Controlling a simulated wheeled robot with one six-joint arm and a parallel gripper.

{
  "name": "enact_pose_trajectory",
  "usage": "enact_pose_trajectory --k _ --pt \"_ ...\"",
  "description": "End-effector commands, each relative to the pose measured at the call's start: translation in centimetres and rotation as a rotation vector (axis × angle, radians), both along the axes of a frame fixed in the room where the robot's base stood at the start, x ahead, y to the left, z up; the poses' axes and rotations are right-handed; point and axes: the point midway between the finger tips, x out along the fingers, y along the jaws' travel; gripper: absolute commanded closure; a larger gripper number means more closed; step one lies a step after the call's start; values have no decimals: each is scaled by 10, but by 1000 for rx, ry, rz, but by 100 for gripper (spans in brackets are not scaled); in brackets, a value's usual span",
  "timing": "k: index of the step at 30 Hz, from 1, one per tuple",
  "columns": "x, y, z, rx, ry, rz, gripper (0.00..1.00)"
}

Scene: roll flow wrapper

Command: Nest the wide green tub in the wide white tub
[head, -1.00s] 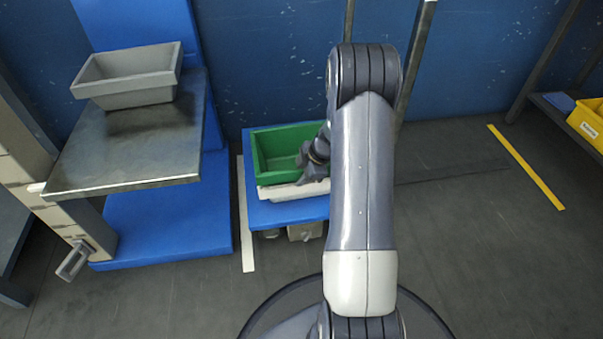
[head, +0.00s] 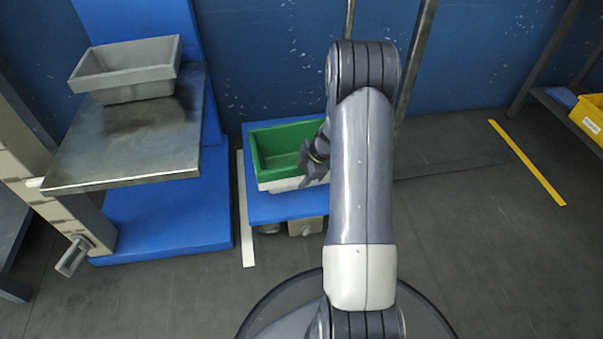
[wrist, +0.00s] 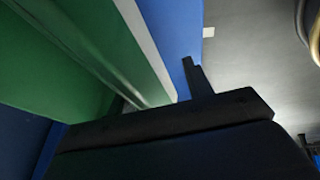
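The wide green tub (head: 285,137) is upright over the wide white tub (head: 284,185) on the blue stand. Only a strip of the white tub shows below the green tub's near side. The green tub appears set into it, but its depth is hidden. My gripper (head: 308,163) is at the green tub's near right side. In the wrist view, the green wall (wrist: 75,50) and a white edge (wrist: 147,45) lie left of one dark finger. A blue gap separates that finger from the white edge, so my gripper looks open. The other finger is hidden.
A grey tub (head: 127,72) sits on a metal-topped table (head: 130,150) at the left. A yellow bin (head: 590,118) is on a shelf at the far right. Dark posts stand behind the blue stand (head: 262,211). The floor to the right is clear.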

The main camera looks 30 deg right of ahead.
Motion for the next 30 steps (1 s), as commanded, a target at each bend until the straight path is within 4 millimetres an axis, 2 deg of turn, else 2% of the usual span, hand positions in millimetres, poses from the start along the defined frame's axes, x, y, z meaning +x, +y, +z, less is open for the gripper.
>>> enact_pose_trajectory --k 15,21,30 --pt "-23 -29 82 -1 1 -1 53" --pt "-28 -34 95 -1 2 1 53" --pt "-29 -34 95 0 2 2 53"
